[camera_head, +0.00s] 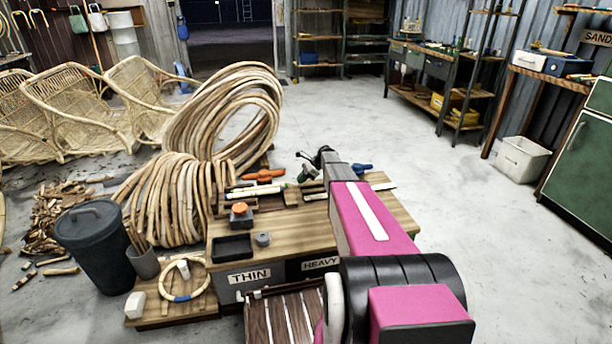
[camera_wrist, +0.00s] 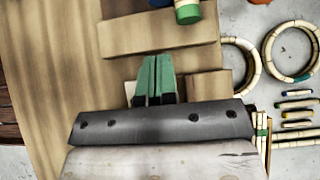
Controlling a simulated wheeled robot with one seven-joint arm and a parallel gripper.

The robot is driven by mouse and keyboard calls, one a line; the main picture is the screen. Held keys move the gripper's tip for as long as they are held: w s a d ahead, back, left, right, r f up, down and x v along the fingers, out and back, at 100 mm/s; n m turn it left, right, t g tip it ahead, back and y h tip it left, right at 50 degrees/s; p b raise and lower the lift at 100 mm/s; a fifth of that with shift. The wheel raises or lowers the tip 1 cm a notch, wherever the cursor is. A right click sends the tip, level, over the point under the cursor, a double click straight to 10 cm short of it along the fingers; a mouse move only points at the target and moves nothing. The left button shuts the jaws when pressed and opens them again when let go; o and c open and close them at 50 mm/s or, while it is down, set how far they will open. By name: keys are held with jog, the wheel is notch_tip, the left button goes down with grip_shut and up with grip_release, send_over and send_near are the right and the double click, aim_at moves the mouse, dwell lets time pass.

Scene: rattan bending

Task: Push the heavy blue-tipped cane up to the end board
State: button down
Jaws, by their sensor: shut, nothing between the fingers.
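My gripper (camera_wrist: 156,62) shows in the wrist view with its green fingers together and nothing between them. The fingertips are at the edge of a raised wooden strip (camera_wrist: 160,35), above a wooden bench top (camera_wrist: 50,70); whether they touch it I cannot tell. I cannot surely pick out the heavy blue-tipped cane or the end board. In the head view my arm hides part of the bench (camera_head: 285,225).
An orange-handled tool (camera_head: 264,175) and a blue item (camera_head: 362,168) lie on the bench. A black tray (camera_head: 232,247) is at its front left. Large cane coils (camera_head: 225,120) stand behind. Cane rings (camera_wrist: 290,50) and short tipped pieces (camera_wrist: 298,104) lie right in the wrist view.

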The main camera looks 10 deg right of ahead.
aim_at(278, 189)
jog(key=x, duration=0.3)
jog(key=shift+a+f, duration=0.2)
jog(key=shift+f, duration=0.05)
jog(key=a, duration=0.3)
jog(key=shift+a+f, duration=0.15)
jog(key=shift+f, duration=0.05)
jog(key=shift+a, duration=0.6)
jog(key=shift+a, duration=0.1)
jog(key=shift+a, duration=1.8)
